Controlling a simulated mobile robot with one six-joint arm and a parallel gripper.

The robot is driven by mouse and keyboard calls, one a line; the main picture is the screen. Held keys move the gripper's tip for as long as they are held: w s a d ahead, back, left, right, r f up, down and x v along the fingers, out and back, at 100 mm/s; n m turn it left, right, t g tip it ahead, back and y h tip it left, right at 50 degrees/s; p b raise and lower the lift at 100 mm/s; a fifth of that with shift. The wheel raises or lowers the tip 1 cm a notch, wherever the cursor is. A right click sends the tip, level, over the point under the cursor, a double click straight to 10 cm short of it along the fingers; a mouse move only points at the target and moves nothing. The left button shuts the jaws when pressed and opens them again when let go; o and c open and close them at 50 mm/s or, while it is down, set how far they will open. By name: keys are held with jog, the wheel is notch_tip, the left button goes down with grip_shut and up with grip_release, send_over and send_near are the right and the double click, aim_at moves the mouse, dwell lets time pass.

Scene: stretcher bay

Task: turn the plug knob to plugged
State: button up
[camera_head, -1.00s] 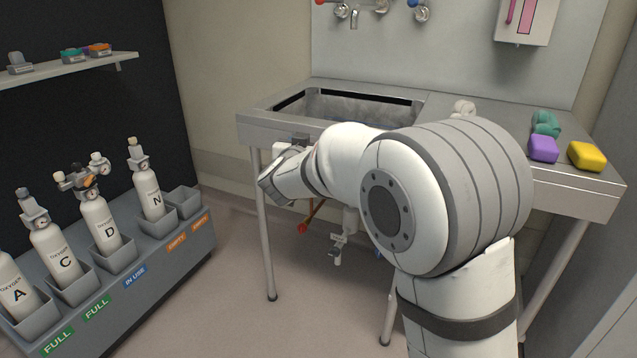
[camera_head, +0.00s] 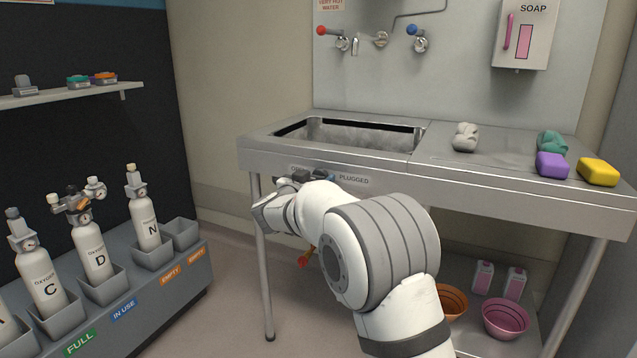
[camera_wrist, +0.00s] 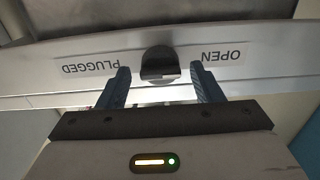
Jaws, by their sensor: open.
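The plug knob (camera_wrist: 160,66) is a small dark grip on the front rail of the steel sink (camera_head: 258,142). In the wrist view, which is upside down, it sits between the PLUGGED label (camera_wrist: 90,66) on the left and the OPEN label (camera_wrist: 222,56) on the right. My gripper (camera_wrist: 159,76) is open, with one dark blue finger on each side of the knob and a gap to both. In the head view the PLUGGED label (camera_head: 354,180) shows, while my wrist and arm partly cover the knob area. Which way the knob points is hard to tell.
Taps (camera_head: 381,39) and a soap dispenser (camera_head: 525,33) are on the wall. A purple block (camera_head: 552,165) and a yellow block (camera_head: 598,172) lie on the drainboard. Bowls (camera_head: 506,319) stand below. Oxygen cylinders (camera_head: 92,247) stand in a rack at left.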

jog(key=shift+c, duration=0.3)
jog(key=c, duration=0.9)
jog(key=shift+w+d, duration=0.1)
jog(key=shift+d, duration=0.25)
jog(key=shift+a+m, duration=0.2)
jog(key=shift+m, duration=0.1)
jog(key=shift+c, duration=0.2)
jog(key=m+p, duration=0.1)
jog(key=m, duration=0.1)
jog(key=shift+m, duration=0.3)
jog(key=shift+d+f+m+b, duration=0.15)
jog(key=shift+m+b, duration=0.7)
jog(key=shift+m, duration=1.6)
jog(key=shift+f+m+b, duration=0.1)
jog(key=shift+m+b, duration=0.7)
jog(key=shift+m, duration=1.7)
jog(key=shift+d+f+m+b, duration=0.15)
jog(key=shift+m+b, duration=0.7)
jog(key=shift+m, duration=1.6)
jog(key=shift+a, duration=0.1)
